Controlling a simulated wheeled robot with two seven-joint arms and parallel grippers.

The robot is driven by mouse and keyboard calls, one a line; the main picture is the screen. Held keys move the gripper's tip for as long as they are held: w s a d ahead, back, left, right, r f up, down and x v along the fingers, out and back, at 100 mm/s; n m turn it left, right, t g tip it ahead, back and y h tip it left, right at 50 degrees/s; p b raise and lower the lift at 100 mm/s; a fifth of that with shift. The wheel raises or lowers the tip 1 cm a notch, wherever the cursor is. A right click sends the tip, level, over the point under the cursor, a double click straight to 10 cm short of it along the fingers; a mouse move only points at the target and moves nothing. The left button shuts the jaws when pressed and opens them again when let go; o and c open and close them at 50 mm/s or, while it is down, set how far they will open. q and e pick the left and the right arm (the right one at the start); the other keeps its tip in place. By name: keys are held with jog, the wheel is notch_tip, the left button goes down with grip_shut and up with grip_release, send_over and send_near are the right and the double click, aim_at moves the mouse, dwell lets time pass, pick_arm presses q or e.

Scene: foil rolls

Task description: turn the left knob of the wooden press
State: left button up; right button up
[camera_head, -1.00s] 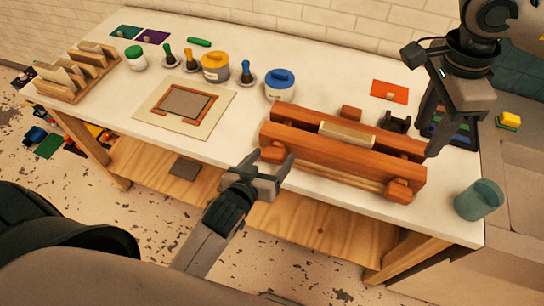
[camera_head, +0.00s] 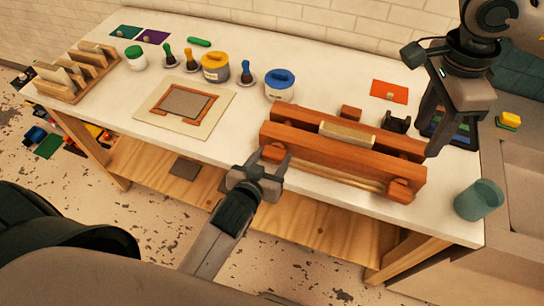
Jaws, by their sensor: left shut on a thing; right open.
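The wooden press (camera_head: 335,148) stands at the front right of the white table, two reddish-brown beams with a pale block (camera_head: 346,134) between them. Its left knob (camera_head: 271,153) is on the front beam's left end, partly hidden by my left gripper. My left gripper (camera_head: 271,158) reaches up from below the table edge and is shut on this knob, one finger on each side. The right knob (camera_head: 399,190) is at the front beam's right end. My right gripper (camera_head: 431,138) hangs open and empty, fingers down, beside the press's right end.
A teal cup (camera_head: 479,200) stands at the table's right corner. A blue-lidded jar (camera_head: 280,85) is behind the press's left end. A framed board (camera_head: 222,121) lies left of it. An orange card (camera_head: 390,91) lies behind. The table's front left is clear.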

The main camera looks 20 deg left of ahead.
pick_arm(q)
jog(key=shift+m+y, duration=0.6)
jog(key=shift+m, duration=0.2)
jog(key=shift+f, duration=0.1)
jog(key=o, duration=1.1)
jog(key=shift+c, duration=0.2)
jog(key=shift+s, duration=0.1)
jog(key=v, duration=1.2)
